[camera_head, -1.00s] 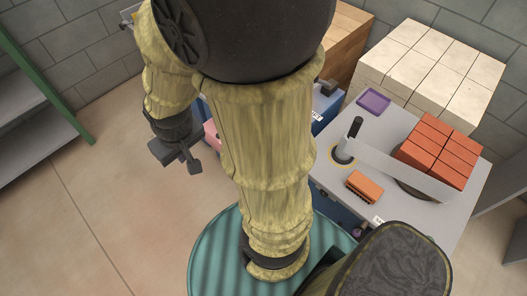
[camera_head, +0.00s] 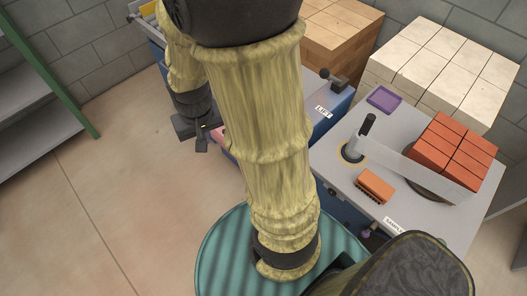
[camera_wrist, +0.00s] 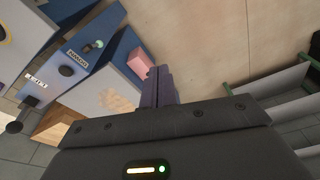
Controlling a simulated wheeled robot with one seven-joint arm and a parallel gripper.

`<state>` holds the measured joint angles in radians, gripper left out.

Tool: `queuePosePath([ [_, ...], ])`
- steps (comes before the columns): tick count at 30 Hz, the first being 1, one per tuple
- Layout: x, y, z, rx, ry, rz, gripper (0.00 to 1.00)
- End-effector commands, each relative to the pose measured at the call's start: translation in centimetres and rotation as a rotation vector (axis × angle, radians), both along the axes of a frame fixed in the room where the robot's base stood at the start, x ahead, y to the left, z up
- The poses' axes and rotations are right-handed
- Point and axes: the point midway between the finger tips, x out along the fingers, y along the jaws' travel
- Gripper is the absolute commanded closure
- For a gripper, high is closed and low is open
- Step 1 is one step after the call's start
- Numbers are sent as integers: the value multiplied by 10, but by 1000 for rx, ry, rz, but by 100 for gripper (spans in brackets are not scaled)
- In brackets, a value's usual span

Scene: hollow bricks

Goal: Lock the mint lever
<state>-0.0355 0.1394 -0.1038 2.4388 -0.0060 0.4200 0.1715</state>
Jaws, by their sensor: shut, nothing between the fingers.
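A small mint-green knob (camera_wrist: 97,44), which looks like the mint lever's end, sits on a blue cabinet (camera_wrist: 75,32) at the upper left of the wrist view, beside a white label. It is too small there to tell its lock position, and I cannot make it out in the head view. My gripper (camera_wrist: 160,88) is shut and empty, its fingers pointing up the wrist picture, right of the knob and apart from it. In the head view my gripper (camera_head: 200,143) hangs over the floor left of my arm.
A pink block (camera_wrist: 140,62) is just beyond my fingertips. In the head view, a grey table (camera_head: 335,165) carries orange bricks (camera_head: 455,150) and a black-handled arm (camera_head: 367,124). Open floor (camera_head: 110,190) lies left.

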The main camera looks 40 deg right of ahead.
Motion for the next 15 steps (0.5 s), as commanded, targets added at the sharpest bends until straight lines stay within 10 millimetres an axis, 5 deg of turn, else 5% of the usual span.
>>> queuePosePath([
  [1, 11, -9, -29, -5, 33, -72, 100],
  [15, 86, -123, -195, -293, 198, -859, 100],
])
